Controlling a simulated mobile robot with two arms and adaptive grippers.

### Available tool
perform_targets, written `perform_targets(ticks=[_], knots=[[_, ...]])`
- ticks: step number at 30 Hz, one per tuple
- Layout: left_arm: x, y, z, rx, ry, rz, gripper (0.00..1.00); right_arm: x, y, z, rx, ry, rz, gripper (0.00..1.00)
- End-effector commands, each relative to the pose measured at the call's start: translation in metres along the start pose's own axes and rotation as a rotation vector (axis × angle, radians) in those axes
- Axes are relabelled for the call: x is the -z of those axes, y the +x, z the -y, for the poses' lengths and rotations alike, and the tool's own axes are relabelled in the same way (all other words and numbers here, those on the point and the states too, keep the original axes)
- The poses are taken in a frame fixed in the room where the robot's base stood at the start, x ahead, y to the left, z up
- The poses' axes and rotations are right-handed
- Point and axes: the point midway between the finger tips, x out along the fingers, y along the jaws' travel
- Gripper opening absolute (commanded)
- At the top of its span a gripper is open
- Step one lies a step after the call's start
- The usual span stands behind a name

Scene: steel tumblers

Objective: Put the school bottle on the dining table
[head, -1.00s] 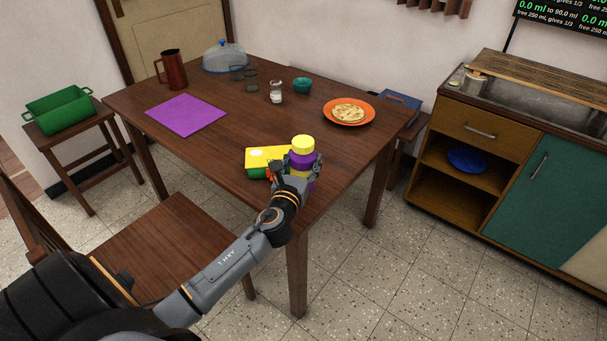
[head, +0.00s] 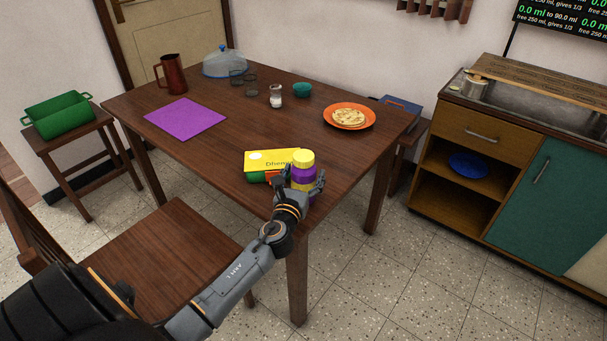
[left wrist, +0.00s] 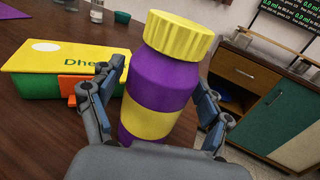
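The school bottle (head: 303,172) is purple with a yellow cap and a yellow band. It is roughly upright at the near corner of the dining table (head: 225,150). My left gripper (head: 308,190) is around it, with a finger on each side. In the left wrist view the bottle (left wrist: 163,85) fills the space between the fingers, whose tips curl in against it. The bottle's base is hidden by the gripper, so I cannot tell whether it touches the tabletop. My right gripper is not in view.
A green lunch box with a yellow lid (head: 270,160) is just left of the bottle. Farther back are an orange plate of food (head: 349,116), a teal bowl (head: 303,89), small glasses, a red jug (head: 172,73) and a purple mat (head: 186,118). A chair (head: 170,250) stands at the near side.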

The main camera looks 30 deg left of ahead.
Motion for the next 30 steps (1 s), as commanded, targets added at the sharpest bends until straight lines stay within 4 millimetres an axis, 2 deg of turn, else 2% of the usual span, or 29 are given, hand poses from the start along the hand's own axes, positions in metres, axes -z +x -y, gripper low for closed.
perform_targets(ticks=[11,14,24,30], knots=[[-0.006,0.0,0.0,0.0,0.0,0.001,0.81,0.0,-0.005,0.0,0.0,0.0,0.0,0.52],[-0.002,-0.015,0.0,0.0,0.001,-0.002,0.81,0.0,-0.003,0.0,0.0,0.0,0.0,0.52],[-0.001,-0.087,0.0,0.0,-0.001,-0.002,0.81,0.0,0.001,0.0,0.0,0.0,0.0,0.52],[-0.002,-0.113,0.0,0.0,0.0,0.0,0.81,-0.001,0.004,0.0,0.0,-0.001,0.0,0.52]])
